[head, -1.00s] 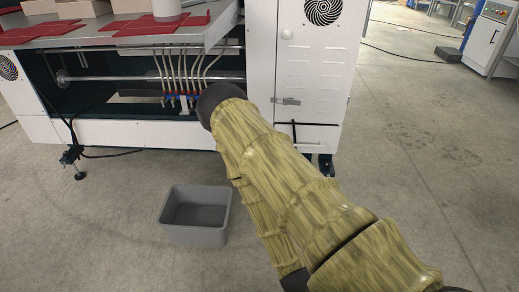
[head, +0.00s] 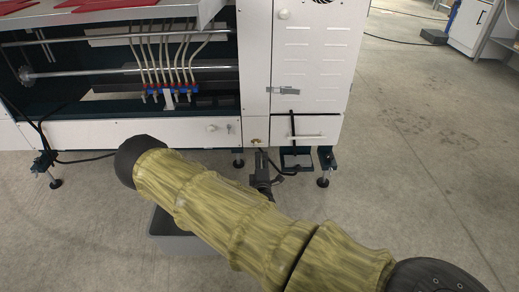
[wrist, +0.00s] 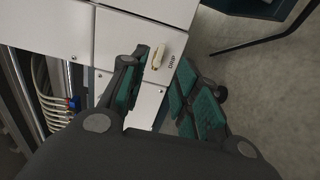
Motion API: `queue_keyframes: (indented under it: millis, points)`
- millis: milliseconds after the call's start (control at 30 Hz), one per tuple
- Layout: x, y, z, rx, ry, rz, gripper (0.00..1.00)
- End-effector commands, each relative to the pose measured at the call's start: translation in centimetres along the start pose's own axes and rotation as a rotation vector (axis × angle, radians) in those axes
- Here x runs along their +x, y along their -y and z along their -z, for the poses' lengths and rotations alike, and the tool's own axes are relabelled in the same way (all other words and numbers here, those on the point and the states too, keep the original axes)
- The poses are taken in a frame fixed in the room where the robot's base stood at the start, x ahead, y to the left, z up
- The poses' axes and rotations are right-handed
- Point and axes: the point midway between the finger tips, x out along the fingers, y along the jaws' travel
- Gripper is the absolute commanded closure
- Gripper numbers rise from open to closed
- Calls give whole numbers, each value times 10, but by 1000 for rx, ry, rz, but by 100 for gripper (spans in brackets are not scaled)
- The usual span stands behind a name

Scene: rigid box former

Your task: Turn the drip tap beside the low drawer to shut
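The drip tap (head: 257,141) is a small brass-coloured fitting low on the white machine, left of the low drawer (head: 318,128) with its bar handle. In the wrist view the tap (wrist: 157,55) shows a pale elongated lever beside the printed word DRIP. My gripper (head: 262,164) is just below the tap in the head view, partly hidden by my arm. In the wrist view my gripper (wrist: 164,66) is open, with teal pads on its fingers. The lever appears in the gap between the fingers, nearer the left one; I see no clear contact.
A grey bin (head: 170,236) stands on the floor, largely hidden behind my arm. A black cable and machine feet (head: 323,182) are near the gripper. Several hoses run to a blue and red manifold (head: 170,90).

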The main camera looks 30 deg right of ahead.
Motion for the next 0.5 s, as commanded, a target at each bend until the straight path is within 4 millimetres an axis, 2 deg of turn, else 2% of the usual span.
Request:
queue_keyframes:
  millis: [300,500]
  points:
    - [52,4,1,3,-1,0,69]
    - [75,3,2,3,-3,1,69]
